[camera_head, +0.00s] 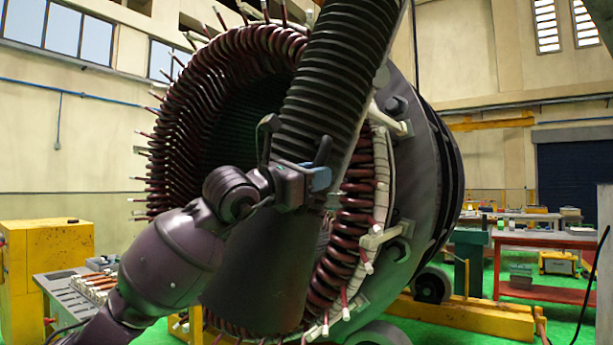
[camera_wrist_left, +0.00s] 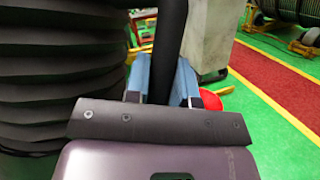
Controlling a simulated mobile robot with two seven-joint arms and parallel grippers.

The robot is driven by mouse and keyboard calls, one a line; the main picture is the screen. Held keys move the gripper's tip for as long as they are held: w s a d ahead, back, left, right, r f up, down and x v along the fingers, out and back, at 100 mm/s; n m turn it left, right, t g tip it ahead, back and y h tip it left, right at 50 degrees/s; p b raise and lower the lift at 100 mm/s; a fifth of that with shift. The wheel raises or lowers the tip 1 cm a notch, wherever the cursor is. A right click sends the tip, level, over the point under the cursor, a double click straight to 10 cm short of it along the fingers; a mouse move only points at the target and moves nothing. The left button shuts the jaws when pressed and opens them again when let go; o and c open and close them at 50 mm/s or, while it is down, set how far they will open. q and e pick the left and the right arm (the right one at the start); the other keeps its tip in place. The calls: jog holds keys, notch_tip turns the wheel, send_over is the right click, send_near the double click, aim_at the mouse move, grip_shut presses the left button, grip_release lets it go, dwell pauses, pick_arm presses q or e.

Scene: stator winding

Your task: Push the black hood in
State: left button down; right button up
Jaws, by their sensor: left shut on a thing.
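The black hood (camera_head: 262,275) is a dark cone at the lower end of a thick ribbed black hose (camera_head: 335,75). The hose slants down from the top of the head view. The hood hangs in front of the lower part of the stator (camera_head: 222,75), a large ring of dark red coils. I cannot tell how far it reaches inside. My left gripper (camera_head: 318,175) is at the joint of hose and hood. In the left wrist view its blue fingers (camera_wrist_left: 163,80) are shut around a dark upright bar (camera_wrist_left: 168,35), beside the ribbed hose (camera_wrist_left: 55,75). My right gripper is not in view.
A yellow cabinet (camera_head: 48,265) and a bench with parts (camera_head: 75,290) stand at the left. The stator rests on rollers over a yellow frame (camera_head: 480,316). A red table (camera_head: 540,238) stands at the right.

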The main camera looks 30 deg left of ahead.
pick_arm(q)
jog(key=shift+s+r, duration=0.1)
jog(key=shift+r, duration=0.2)
jog(key=c, duration=1)
grip_release()
jog(key=shift+d+f, duration=0.1)
jog(key=shift+o, duration=0.2)
jog(key=shift+f, duration=0.15)
jog(key=v, duration=1)
jog(key=shift+s+a, duration=0.25)
jog(key=shift+s, duration=0.05)
jog(key=shift+f, duration=0.1)
jog(key=shift+f, duration=0.1)
